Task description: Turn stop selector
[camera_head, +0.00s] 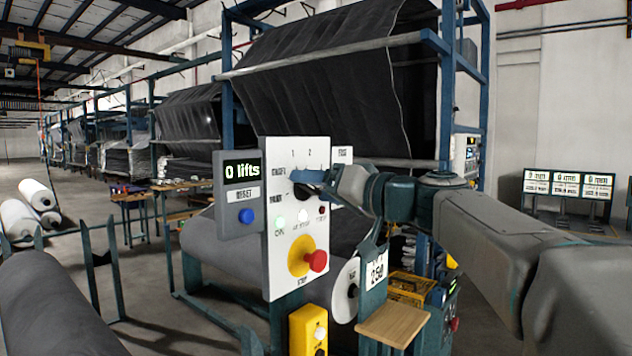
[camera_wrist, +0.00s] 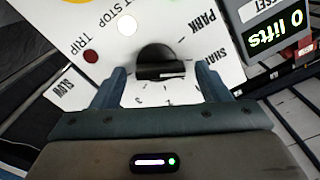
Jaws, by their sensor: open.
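The stop selector is a black round knob with a raised bar (camera_wrist: 158,60) on a white control panel (camera_head: 288,260). In the head view the knob (camera_head: 301,191) is mostly hidden by my gripper (camera_head: 310,181), which is at the upper part of the panel. In the wrist view my gripper (camera_wrist: 159,74) is open, with one finger on each side of the knob and a visible gap on both sides. The bar lies nearly level across the wrist picture, with a thin light mark towards its right. Numbers and labels such as PARK surround the knob.
A red knob on a yellow base (camera_head: 309,261) sits lower on the panel. A grey box with a green "0 lifts" display (camera_head: 242,170) and a blue RESET button (camera_head: 246,216) adjoins it on the left. A wooden ledge (camera_head: 393,323) is below right.

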